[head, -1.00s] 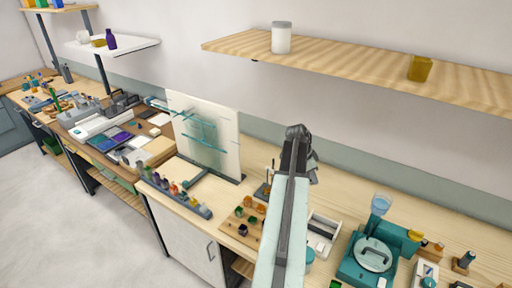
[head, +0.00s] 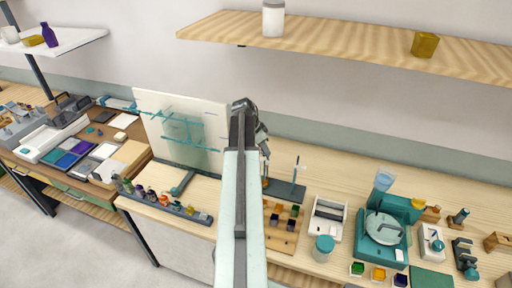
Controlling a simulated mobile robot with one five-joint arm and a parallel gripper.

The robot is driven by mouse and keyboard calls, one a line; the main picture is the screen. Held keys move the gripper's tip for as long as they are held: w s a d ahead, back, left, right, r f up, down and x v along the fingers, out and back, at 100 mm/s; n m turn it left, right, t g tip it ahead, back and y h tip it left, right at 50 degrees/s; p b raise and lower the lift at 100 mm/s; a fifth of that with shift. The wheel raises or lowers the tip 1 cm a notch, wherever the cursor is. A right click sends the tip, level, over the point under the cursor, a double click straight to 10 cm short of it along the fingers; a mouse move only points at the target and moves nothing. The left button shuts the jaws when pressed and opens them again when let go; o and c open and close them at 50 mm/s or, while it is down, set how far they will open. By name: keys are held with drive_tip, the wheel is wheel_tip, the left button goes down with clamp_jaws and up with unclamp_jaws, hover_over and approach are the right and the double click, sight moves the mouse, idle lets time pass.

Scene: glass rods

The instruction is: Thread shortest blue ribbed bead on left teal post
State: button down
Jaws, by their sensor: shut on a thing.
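A second thin upright stands on the left, partly behind my gripper and arm. I cannot tell whether a bead is on either. A wooden board (head: 280,238) with several small amber, purple and green pieces lies in front; no blue ribbed bead can be told.
A pale panel with teal rods (head: 185,132) stands left of my arm. A row of small bottles (head: 165,202) is in front of it. A white-grey box (head: 327,217), a teal-lidded jar (head: 323,248) and a teal machine (head: 383,230) stand right. A wooden shelf (head: 350,52) hangs above.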

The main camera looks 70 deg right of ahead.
sight(262, 151)
drive_tip(key=shift+w+f+b, duration=0.2)
drive_tip(key=shift+f+b, duration=1)
drive_tip(key=shift+f, duration=0.3)
drive_tip(key=shift+s+f+b, duration=0.1)
drive_tip(key=shift+b, duration=0.25)
drive_tip(key=shift+f, duration=0.2)
wheel_tip(262, 151, down, 8)
drive_tip(key=b, duration=0.8)
drive_tip(key=shift+r, duration=0.1)
drive_tip(key=c, duration=1)
unclamp_jaws()
drive_tip(key=shift+r, duration=0.1)
